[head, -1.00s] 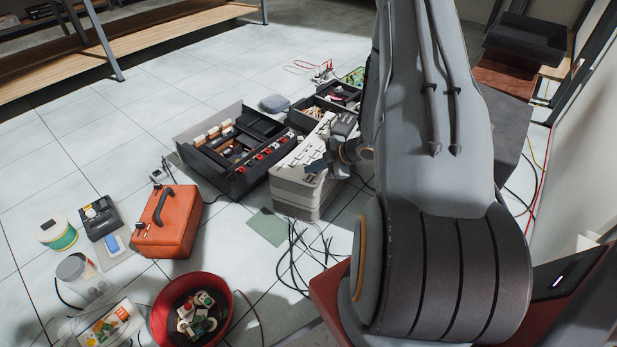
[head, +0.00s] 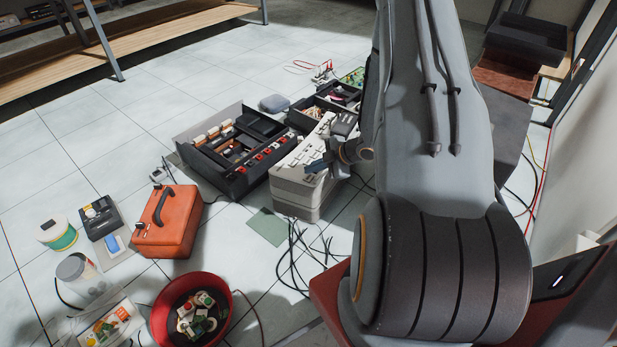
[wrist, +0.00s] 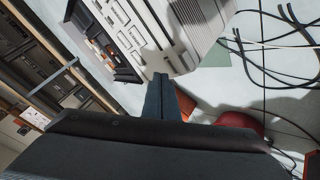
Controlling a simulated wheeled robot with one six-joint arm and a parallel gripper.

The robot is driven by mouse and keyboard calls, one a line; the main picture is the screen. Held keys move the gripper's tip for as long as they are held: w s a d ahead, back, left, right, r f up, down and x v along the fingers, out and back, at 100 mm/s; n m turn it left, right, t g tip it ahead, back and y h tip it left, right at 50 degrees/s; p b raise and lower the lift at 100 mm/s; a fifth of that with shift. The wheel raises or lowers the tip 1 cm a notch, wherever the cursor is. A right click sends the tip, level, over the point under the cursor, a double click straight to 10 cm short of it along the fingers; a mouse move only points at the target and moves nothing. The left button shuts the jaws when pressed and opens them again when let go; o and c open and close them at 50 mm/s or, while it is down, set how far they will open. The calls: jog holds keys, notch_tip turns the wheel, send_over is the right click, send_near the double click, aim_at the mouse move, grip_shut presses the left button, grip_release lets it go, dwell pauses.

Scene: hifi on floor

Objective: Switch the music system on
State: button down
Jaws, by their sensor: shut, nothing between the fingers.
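The pale grey music system (head: 296,183) is a boxy unit with a row of light keys along its top, standing on the floor in the middle of the head view. In the wrist view its keyed face (wrist: 185,30) fills the upper middle, tilted. My gripper (head: 314,167) is shut and empty, at the right part of the unit's top in the head view. In the wrist view the shut fingertips (wrist: 161,78) lie over the unit's lower edge. I cannot tell whether they touch it. My fingers and wrist hide part of its right side.
A dark open unit (head: 235,150) with red-marked parts stands close on the left. An orange case (head: 168,225), a red bucket (head: 165,325) and black cables (head: 300,250) lie nearer. Tiled floor is clear at the left, before a wooden shelf (head: 150,38).

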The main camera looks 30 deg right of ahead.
aim_at(312, 178)
jog(key=shift+f, duration=0.1)
jog(key=shift+f, duration=0.3)
jog(key=shift+f, duration=0.45)
dwell(0.6)
jog(key=shift+r, duration=0.1)
jog(key=shift+r+p, duration=0.8)
notch_tip(312, 178, up, 6)
jog(key=p, duration=0.5)
dwell(0.4)
